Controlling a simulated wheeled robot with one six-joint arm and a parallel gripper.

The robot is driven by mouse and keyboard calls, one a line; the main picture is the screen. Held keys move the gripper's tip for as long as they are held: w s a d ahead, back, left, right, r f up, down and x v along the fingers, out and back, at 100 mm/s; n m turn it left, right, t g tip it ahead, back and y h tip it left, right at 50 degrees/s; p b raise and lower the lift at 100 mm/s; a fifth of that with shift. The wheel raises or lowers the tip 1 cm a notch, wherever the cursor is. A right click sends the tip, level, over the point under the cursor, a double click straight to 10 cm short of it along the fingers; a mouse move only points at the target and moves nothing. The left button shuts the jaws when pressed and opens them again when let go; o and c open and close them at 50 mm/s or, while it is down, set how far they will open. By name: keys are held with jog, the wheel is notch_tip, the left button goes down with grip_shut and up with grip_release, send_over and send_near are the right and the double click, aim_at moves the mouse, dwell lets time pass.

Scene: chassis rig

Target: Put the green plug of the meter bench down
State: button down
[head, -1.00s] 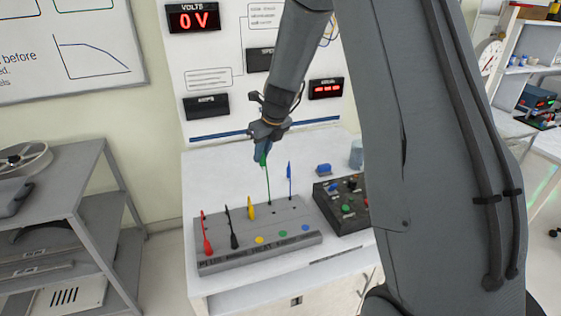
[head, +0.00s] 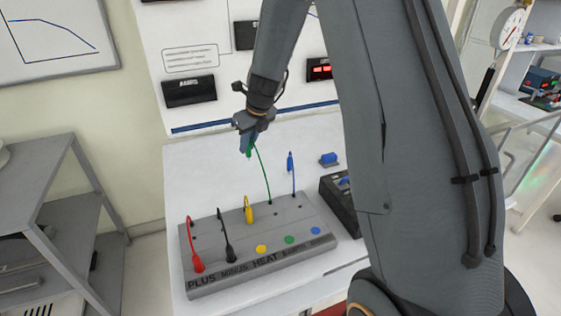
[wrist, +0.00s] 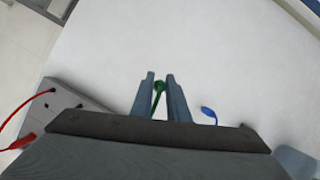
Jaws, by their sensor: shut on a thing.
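The green plug (head: 250,150) is in my gripper (head: 247,150), held above the back of the white bench top (head: 200,165). Its green lead runs down to the grey plug board. In the wrist view the plug (wrist: 159,86) shows between the two fingers of my gripper (wrist: 160,82), with white bench surface beyond. The grey plug board (head: 210,275) carries a red plug (head: 198,263), a black plug (head: 231,255) and a yellow plug (head: 249,214). A blue plug (head: 290,163) stands at its back right; it also shows in the wrist view (wrist: 208,112).
A dark control box (head: 340,200) stands right of the board, partly hidden by my arm. A small blue object (head: 329,159) lies behind it. The meter panel (head: 205,60) rises behind the bench. A grey shelf (head: 50,165) stands at left. The bench's back left is clear.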

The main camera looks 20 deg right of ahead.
notch_tip(320, 180, down, 10)
jog(key=shift+w+f, duration=0.1)
dwell(0.4)
jog(key=shift+f+b, duration=0.1)
jog(key=shift+b, duration=0.25)
jog(key=c, duration=1.7)
grip_release()
jog(key=shift+r, duration=0.4)
jog(key=v, duration=1)
jog(key=s+r+n+g, duration=0.1)
jog(key=s+n, duration=0.8)
jog(key=n, duration=0.1)
jog(key=s+a+r+n+g+h, duration=0.1)
jog(key=s+n, duration=0.9)
jog(key=n, duration=0.1)
jog(key=s+n+g, duration=0.1)
jog(key=s+n, duration=0.9)
jog(key=shift+a+r+n+h+p, duration=0.3)
jog(key=shift+a+r+h+p, duration=0.05)
jog(key=shift+r+h+p, duration=0.05)
